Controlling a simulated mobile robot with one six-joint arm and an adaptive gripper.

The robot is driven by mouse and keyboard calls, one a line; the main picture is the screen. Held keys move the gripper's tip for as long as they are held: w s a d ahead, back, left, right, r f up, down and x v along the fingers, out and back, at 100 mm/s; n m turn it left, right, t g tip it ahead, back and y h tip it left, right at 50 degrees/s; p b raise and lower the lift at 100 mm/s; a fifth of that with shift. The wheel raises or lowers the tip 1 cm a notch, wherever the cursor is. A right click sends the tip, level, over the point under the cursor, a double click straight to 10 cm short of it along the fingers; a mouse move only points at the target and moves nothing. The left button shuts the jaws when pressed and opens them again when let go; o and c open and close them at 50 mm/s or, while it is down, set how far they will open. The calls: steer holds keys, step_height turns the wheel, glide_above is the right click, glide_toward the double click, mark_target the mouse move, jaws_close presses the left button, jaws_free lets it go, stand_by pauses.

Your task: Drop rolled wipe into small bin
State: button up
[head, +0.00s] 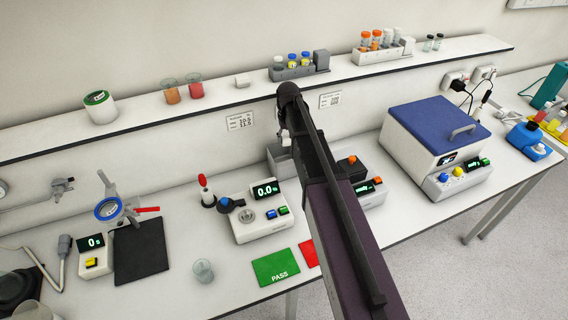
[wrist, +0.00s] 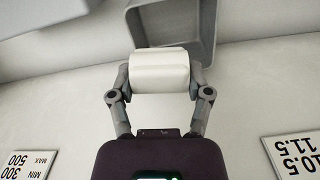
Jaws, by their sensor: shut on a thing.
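The rolled wipe (wrist: 158,72) is a white roll, seen in the wrist view between the fingers of my gripper (wrist: 160,75). My gripper is shut on it, one finger at each end. The small bin (wrist: 207,14) is a grey open box just beyond the roll in the wrist view, and the roll overlaps part of it. I cannot tell the gap between them. In the head view the small bin (head: 281,162) stands at the back of the bench against the wall, partly hidden by my arm.
A wall shelf (head: 219,105) with racked vials runs above the bench. A device with a 0.0 display (head: 258,218) stands left of my arm and a blue-lidded machine (head: 436,130) right. A green PASS mat (head: 277,267) lies in front. Wall labels (wrist: 292,157) are near the gripper.

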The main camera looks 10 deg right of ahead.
steer(key=o, duration=1)
steer(key=shift+c, duration=0.2)
steer(key=shift+r, duration=0.15)
